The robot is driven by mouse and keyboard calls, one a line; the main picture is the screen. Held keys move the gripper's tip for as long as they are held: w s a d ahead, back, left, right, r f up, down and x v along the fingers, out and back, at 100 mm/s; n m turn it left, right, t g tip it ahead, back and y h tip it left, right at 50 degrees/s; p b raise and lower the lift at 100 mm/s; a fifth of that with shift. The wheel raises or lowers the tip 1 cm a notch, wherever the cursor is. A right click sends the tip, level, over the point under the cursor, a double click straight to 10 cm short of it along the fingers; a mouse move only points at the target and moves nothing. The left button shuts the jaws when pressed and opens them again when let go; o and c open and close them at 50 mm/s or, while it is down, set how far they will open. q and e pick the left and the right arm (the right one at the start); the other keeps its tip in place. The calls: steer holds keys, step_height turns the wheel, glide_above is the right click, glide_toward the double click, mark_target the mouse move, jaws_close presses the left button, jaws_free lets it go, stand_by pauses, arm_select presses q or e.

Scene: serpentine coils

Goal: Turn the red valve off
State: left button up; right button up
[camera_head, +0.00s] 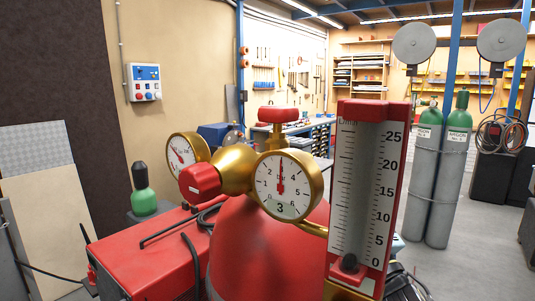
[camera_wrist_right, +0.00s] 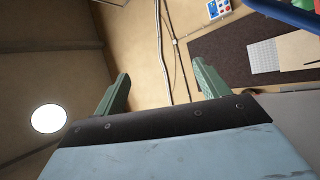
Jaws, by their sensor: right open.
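In the head view a red bottle (camera_head: 262,250) stands close in front, with a brass regulator (camera_head: 234,168) on top. A red round handwheel (camera_head: 278,115) sits at the top of the regulator. A red faceted knob (camera_head: 199,181) faces me on its left. I cannot tell which of the two is the valve meant. My right gripper (camera_wrist_right: 162,87) is open and empty in the right wrist view, away from the valve. My left gripper is not in view.
A clear flow-meter with a red frame (camera_head: 368,185) stands just right of the gauge. A red machine (camera_head: 155,256) with black hoses is at the lower left. Grey-green gas cylinders (camera_head: 436,180) stand at the right.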

steer(key=a+r+n+g+y, duration=0.3)
steer(key=r+n+g+y, duration=0.1)
steer(key=r+n+y, duration=0.7)
steer(key=n+g+h, duration=0.1)
steer(key=n+g, duration=2.1)
steer(key=n, duration=0.6)
glide_toward(267, 107)
steer(key=p+x, duration=0.1)
steer(key=x, duration=0.2)
steer(key=p+x, duration=0.1)
steer(key=x, duration=0.2)
steer(key=p+x, duration=0.1)
steer(key=x, duration=0.2)
steer(key=shift+w+a+f+p, duration=0.25)
steer(key=shift+w+a+p, duration=0.05)
steer(key=shift+a, duration=0.2)
steer(key=shift+c, duration=0.3)
steer(key=c, duration=0.9)
steer(key=shift+t, duration=0.4)
